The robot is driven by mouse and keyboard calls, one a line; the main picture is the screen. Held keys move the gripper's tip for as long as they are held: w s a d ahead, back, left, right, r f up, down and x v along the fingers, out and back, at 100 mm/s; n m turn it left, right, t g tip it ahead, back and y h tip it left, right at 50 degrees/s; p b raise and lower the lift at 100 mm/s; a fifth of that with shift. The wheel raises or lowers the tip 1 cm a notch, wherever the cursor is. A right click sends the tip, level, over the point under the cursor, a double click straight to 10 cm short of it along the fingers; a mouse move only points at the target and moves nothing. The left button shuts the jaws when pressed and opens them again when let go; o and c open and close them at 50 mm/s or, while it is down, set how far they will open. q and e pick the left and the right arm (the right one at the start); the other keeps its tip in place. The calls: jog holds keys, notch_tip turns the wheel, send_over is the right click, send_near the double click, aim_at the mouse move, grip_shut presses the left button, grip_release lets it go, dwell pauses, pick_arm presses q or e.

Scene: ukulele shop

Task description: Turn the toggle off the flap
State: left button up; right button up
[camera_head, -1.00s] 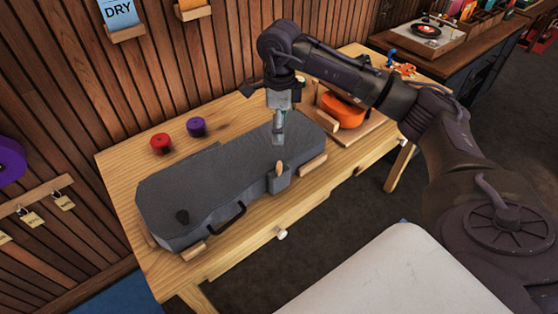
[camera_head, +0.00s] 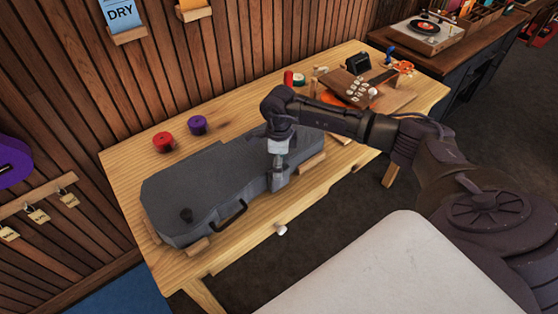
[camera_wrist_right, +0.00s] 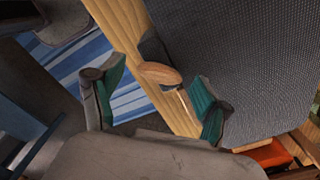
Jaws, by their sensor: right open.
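The grey ukulele case (camera_head: 195,190) lies shut on the wooden bench. Its flap (camera_head: 283,184) hangs over the front edge. In the wrist view, the wooden toggle (camera_wrist_right: 160,73) is a small tan oval beside the grey woven case top (camera_wrist_right: 245,60). My right gripper (camera_head: 278,170) points down at the flap and hides the toggle in the head view. In the wrist view, the right gripper (camera_wrist_right: 155,80) is open, with its green-padded fingers on either side of the toggle. The right finger looks very close to it; contact is unclear. My left gripper is out of view.
Wooden blocks (camera_head: 196,247) sit along the case's edge. A black handle (camera_head: 232,215) sticks out at its front. Red (camera_head: 163,141) and purple (camera_head: 198,124) rolls stand behind it. An orange instrument (camera_head: 333,99) lies to the right. A drawer knob (camera_head: 281,229) projects at the bench front.

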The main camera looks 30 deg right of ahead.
jog(key=c, duration=1.2)
jog(key=shift+o, duration=0.2)
jog(key=m+b, duration=0.2)
jog(key=m, duration=0.2)
jog(key=shift+m, duration=0.3)
jog(key=shift+m+b, duration=0.5)
jog(key=shift+m, duration=1.8)
jog(key=o, duration=1.2)
jog(key=shift+c, duration=0.2)
